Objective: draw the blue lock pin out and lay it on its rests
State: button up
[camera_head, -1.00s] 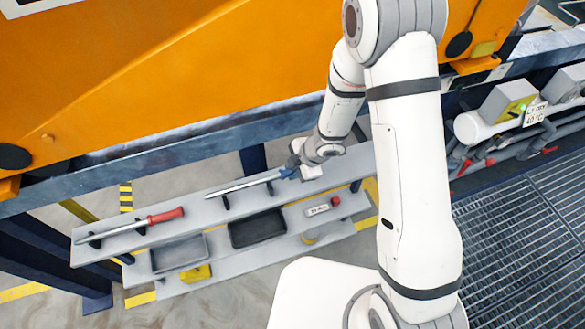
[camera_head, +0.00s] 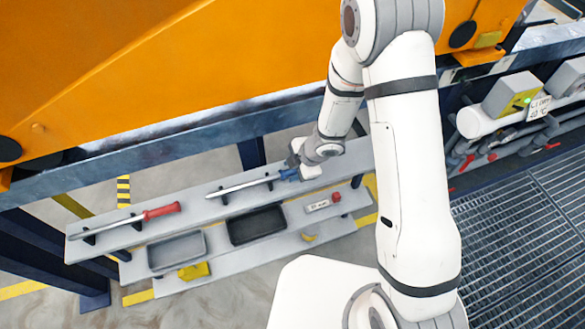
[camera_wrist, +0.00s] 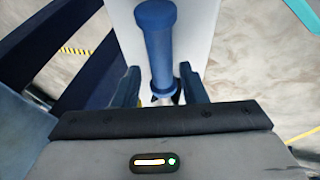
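The blue lock pin (camera_head: 240,187), a steel rod with a blue handle, lies along the upper grey shelf on two dark rests (camera_head: 224,198). Its handle end is at the right, next to my gripper (camera_head: 292,168). In the wrist view the blue handle (camera_wrist: 157,45) runs down between the two fingers of my gripper (camera_wrist: 159,84). A gap shows between the handle and each finger, so my gripper looks open around it. The rod beyond the handle's collar is mostly hidden by the gripper body.
A red-handled pin (camera_head: 130,222) lies on the same shelf (camera_head: 190,206) at left. An orange panel (camera_head: 200,70) stands behind.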

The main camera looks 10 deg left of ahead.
jog(key=shift+o, duration=0.8)
